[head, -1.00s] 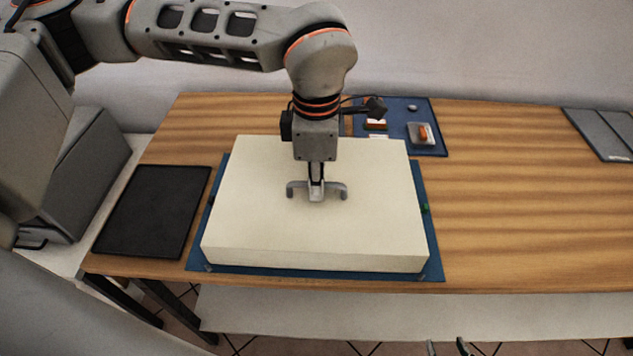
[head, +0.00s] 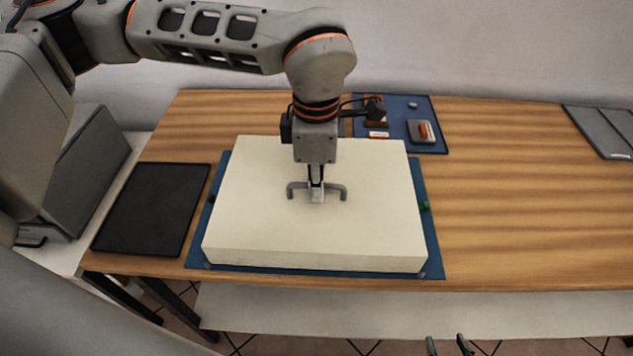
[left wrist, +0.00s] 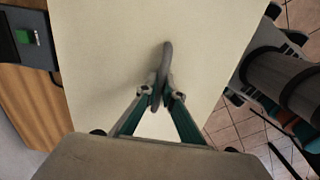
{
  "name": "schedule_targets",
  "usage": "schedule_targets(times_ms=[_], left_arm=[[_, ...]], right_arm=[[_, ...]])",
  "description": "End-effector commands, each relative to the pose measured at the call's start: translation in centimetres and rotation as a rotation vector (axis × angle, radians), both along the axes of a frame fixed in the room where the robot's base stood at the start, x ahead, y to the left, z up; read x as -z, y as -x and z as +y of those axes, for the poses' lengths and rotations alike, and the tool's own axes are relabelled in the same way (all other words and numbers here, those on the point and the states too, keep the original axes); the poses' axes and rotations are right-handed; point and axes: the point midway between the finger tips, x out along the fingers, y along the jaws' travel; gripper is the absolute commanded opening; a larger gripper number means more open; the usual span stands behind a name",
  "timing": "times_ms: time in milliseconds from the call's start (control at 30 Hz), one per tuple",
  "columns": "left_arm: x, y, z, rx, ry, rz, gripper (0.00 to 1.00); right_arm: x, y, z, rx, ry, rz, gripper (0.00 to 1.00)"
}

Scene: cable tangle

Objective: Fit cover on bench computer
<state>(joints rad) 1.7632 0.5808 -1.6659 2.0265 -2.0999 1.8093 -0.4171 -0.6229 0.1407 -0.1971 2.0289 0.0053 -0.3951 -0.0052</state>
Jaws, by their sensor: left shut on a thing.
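The cream box-shaped cover (head: 260,215) lies level over the blue mat (head: 433,262) in the head view. A grey bar handle (head: 338,190) stands on its top. My left gripper (head: 316,196) points straight down and is shut on that handle. In the left wrist view, the fingertips (left wrist: 163,95) close on the grey handle (left wrist: 167,58) above the cover (left wrist: 110,60). No bench computer shows; the cover hides whatever is under it. I cannot tell whether the cover is fully down. My right gripper (head: 450,345) shows only as two separated fingertips at the bottom edge, empty.
A black pad (head: 152,210) lies left of the mat. A small green part (head: 425,206) shows by the cover's right side. A second blue mat (head: 405,105) with small parts lies behind. Grey panels (head: 603,130) lie far right. The table between is clear.

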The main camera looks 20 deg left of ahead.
Motion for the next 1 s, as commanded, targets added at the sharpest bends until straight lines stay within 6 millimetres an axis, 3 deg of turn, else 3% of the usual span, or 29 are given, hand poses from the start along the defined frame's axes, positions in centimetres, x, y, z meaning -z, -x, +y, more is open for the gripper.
schedule_targets(times_ms=[333,400,433,800,1000], left_arm=[[0.2,0.0,0.0,-0.001,-0.001,0.001,0.0],[0.2,0.0,0.0,-0.001,-0.001,0.001,0.22],[0.2,0.0,0.0,-0.001,-0.001,0.001,0.26],[0.0,0.0,0.0,-0.001,-0.001,0.001,0.26],[-2.4,-0.1,0.0,-0.002,-0.001,-0.003,0.26]], right_arm=[[0.2,0.3,0.0,0.001,0.0,0.005,0.4],[0.3,0.3,0.0,0.001,0.001,0.006,0.4],[0.3,0.3,0.0,0.001,0.001,0.007,0.4],[0.5,0.6,0.0,-0.003,0.002,0.013,0.4],[0.4,0.4,0.0,-0.001,0.001,0.009,0.4]])
